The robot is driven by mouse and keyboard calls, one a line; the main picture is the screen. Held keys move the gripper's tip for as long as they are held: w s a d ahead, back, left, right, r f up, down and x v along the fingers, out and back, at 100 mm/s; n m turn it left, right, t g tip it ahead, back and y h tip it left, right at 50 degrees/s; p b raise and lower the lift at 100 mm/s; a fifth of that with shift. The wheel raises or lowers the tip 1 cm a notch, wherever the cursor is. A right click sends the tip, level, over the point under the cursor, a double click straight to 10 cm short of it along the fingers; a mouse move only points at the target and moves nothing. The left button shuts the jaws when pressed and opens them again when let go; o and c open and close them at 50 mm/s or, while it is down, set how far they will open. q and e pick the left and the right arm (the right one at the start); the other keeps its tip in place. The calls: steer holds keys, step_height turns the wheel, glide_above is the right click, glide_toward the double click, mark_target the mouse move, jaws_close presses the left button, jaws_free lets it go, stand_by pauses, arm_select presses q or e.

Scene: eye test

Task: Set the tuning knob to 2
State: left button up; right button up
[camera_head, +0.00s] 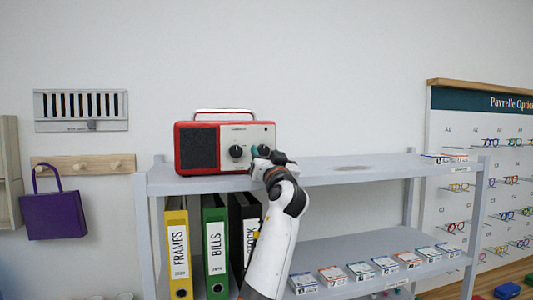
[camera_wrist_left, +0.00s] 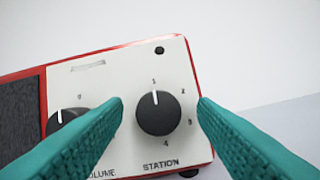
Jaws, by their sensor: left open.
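A red radio (camera_head: 184,150) with a white front panel stands on the top shelf. In the left wrist view its black tuning knob (camera_wrist_left: 158,113), labelled STATION, has numbers 1 to 4 around it. Its white pointer line points up at 1. My left gripper (camera_head: 259,152) is at the right of the radio's front and largely hides this knob in the head view. In the wrist view its teal fingers (camera_wrist_left: 160,108) are open, one on each side of the knob. I cannot tell whether they touch it. My right gripper is not in view.
A black volume knob (camera_head: 236,152) is left of the tuning knob, close to one finger in the wrist view (camera_wrist_left: 62,119). Binders (camera_head: 215,250) stand below, and a purple bag (camera_head: 54,215) hangs left.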

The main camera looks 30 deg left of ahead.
arm_select(q)
steer(key=c, duration=1)
steer(key=shift+m, duration=0.3)
steer(key=shift+s+m+t+h, duration=0.1)
steer(key=shift+m+t+h, duration=0.45)
steer(key=shift+m, duration=0.65)
steer(key=m+h, duration=0.1)
steer(key=m, duration=0.1)
steer(key=m+t+h, duration=0.1)
steer(key=m, duration=0.2)
steer(key=shift+s+a+r, duration=0.1)
steer(key=shift+a+r, duration=0.05)
steer(key=m+h, duration=0.1)
steer(key=m, duration=0.1)
steer(key=m+h, duration=0.1)
steer(key=m, duration=0.2)
steer(key=shift+s+h, duration=0.1)
steer(key=shift+h, duration=0.15)
steer(key=shift+m+h, duration=0.7)
steer(key=shift+m, duration=1.1)
